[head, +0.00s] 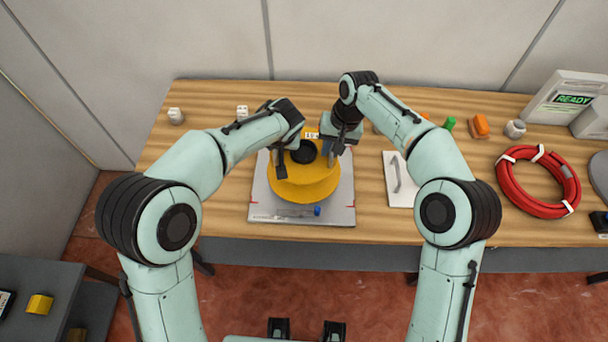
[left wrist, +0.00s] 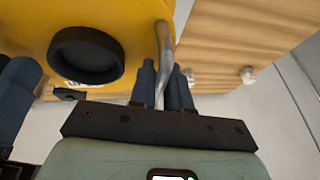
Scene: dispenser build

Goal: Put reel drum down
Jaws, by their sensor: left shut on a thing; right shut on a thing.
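The yellow reel drum (head: 305,188) with its black hub (head: 304,152) is upright over the grey base plate (head: 340,213). I cannot tell whether it touches the plate. My left gripper (head: 279,160) is at the drum's left side. In the left wrist view, its fingers (left wrist: 162,85) are shut around a metal bar (left wrist: 164,50) at the drum's edge. My right gripper (head: 329,151) is shut at the drum's right side; its exact hold is hidden. The drum also fills the upper left of the left wrist view (left wrist: 135,20).
A blue-tipped tool (head: 317,211) lies on the plate's front part. A white panel with a handle (head: 398,200) lies to the right. A red hose coil (head: 507,198), orange block (head: 480,125) and READY display (head: 570,98) are farther right. Small white parts (head: 176,116) stand at the back left.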

